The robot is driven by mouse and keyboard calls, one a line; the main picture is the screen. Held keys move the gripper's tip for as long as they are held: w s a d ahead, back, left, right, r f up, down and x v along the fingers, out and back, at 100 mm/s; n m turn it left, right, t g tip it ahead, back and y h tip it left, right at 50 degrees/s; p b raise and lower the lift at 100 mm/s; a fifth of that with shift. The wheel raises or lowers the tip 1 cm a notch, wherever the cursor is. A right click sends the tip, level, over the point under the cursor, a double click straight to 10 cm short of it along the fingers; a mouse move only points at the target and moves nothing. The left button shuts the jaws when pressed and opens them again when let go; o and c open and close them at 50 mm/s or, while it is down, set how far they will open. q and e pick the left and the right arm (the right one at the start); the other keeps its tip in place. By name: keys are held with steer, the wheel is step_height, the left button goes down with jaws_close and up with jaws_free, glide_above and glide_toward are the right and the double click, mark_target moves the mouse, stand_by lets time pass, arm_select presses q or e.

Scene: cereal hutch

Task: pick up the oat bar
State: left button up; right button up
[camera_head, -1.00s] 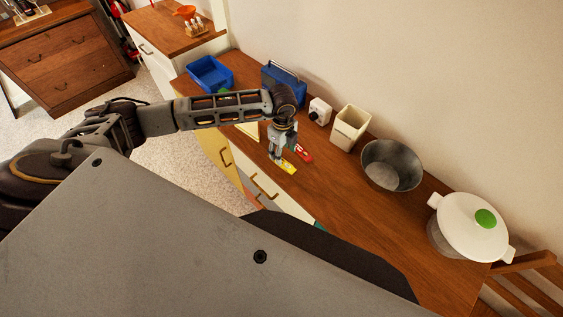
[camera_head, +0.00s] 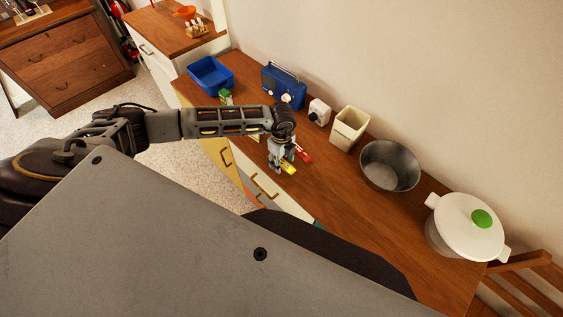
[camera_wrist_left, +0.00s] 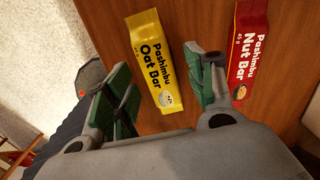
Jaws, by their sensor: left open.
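The oat bar is a yellow packet (camera_wrist_left: 154,62) lying flat on the wooden counter in the left wrist view, its label readable. In the head view its yellow end (camera_head: 288,167) shows beside my left gripper (camera_head: 281,171), which hides part of it. My left gripper (camera_wrist_left: 166,100) is open, with green-padded fingers to either side of the near end of the oat bar. Nothing is held. A red nut bar (camera_wrist_left: 248,55) lies to the right of the oat bar, just outside the right finger; it also shows in the head view (camera_head: 303,154).
On the wooden counter (camera_head: 335,205) stand a blue bin (camera_head: 210,75), a blue radio (camera_head: 283,84), a green-topped item (camera_head: 226,97), a white timer-like box (camera_head: 319,111), a cream container (camera_head: 349,128), a metal bowl (camera_head: 390,166) and a white lidded pot (camera_head: 466,228). The counter's front edge is close to the bars.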

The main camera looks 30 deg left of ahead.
arm_select(q)
steer(key=shift+f, duration=0.1)
steer(key=shift+c, duration=0.4)
steer(key=c, duration=1)
steer(key=shift+r+b, duration=0.7)
steer(key=shift+r, duration=4.35)
